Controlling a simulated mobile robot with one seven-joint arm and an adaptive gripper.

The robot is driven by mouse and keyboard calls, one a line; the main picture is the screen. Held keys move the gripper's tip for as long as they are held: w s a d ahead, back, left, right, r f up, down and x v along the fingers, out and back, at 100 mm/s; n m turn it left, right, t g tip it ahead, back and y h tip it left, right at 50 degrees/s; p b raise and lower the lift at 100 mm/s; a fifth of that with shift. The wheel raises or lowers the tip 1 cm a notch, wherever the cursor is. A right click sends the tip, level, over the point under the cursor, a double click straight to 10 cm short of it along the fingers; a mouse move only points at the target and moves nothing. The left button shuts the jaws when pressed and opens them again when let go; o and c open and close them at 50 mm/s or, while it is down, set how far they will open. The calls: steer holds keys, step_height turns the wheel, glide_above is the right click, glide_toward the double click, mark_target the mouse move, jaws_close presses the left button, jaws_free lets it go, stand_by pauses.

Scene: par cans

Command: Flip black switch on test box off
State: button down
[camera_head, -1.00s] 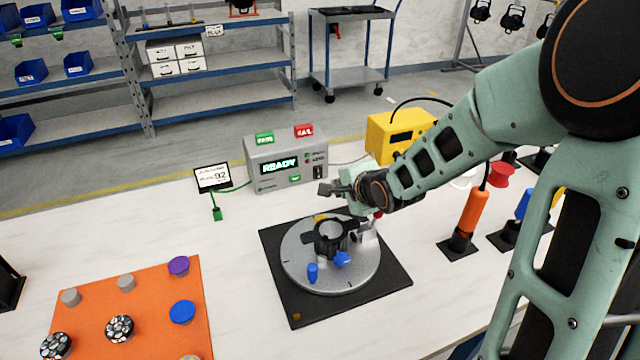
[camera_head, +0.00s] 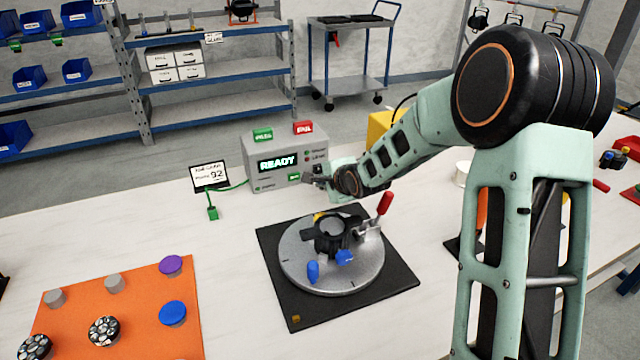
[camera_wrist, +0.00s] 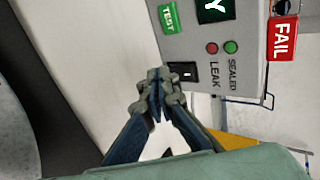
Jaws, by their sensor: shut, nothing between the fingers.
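The grey test box (camera_head: 270,178) stands at the back of the white table with a lit READY screen. In the wrist view its front panel (camera_wrist: 212,70) is close and turned sideways. The black switch (camera_wrist: 184,71) sits on that panel, close to the red LEAK and green SEALED lamps. My gripper (camera_wrist: 158,76) is shut and empty, its fingertips right beside the switch. I cannot tell whether they touch it. In the head view my gripper (camera_head: 308,179) is at the box's lower right and hides the switch there.
A round fixture (camera_head: 295,262) with a red-handled clamp (camera_head: 384,204) stands on a black mat in front of the box. A small display (camera_head: 210,176) is left of the box, a yellow case (camera_head: 380,126) behind my arm. An orange mat (camera_head: 140,290) with several knobs lies front left.

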steer(key=shift+w+a+f, duration=0.1)
steer(key=shift+w+a, duration=0.15)
steer(key=shift+w, duration=0.35)
